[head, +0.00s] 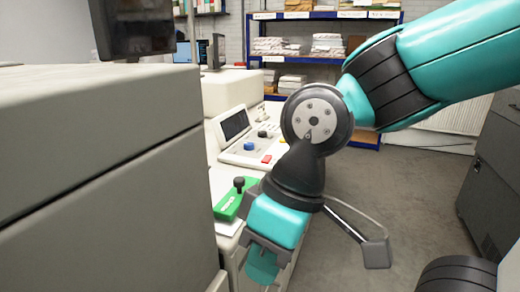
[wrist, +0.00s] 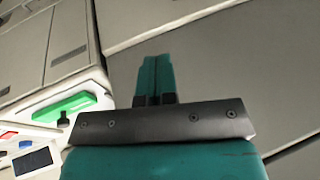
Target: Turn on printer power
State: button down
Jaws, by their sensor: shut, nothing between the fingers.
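The printer (head: 110,150) is a large beige machine filling the left of the head view. On its side ledge lies a green plate (head: 226,206) with a black-knobbed lever (head: 239,184) standing up from it; the plate also shows at the left of the wrist view (wrist: 65,106), with the lever (wrist: 63,119) at its edge. Behind it, a sloped control panel (head: 245,148) has a small dark screen, a blue knob (head: 250,146), a black knob and a red button (head: 266,159). My gripper (head: 262,266) is shut and empty, pointing down in front of the plate, apart from it; its fingertips show together in the wrist view (wrist: 155,62).
A dark monitor (head: 135,28) stands above the printer. Shelves (head: 325,48) with paper stacks line the back wall. A dark grey cabinet (head: 490,175) is at the right. The grey floor (head: 390,200) between is clear.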

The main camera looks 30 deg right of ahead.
jog(key=w+d+f+m+t+h+p, duration=0.1)
jog(key=w+d+m+t+h+p, duration=0.2)
jog(key=w+d, duration=0.4)
notch_tip(320, 180, up, 5)
jog(key=m+h+p, duration=0.1)
jog(key=m+h, duration=0.3)
jog(key=m, duration=1)
send_over(267, 159)
jog(key=s+a, duration=0.1)
jog(key=a, duration=0.1)
jog(key=shift+s+g, duration=0.1)
jog(key=shift+g, duration=0.2)
jog(key=p+x, duration=0.5)
jog(key=x, duration=0.8)
jog(key=shift+s+f, duration=0.15)
jog(key=shift+f, duration=0.4)
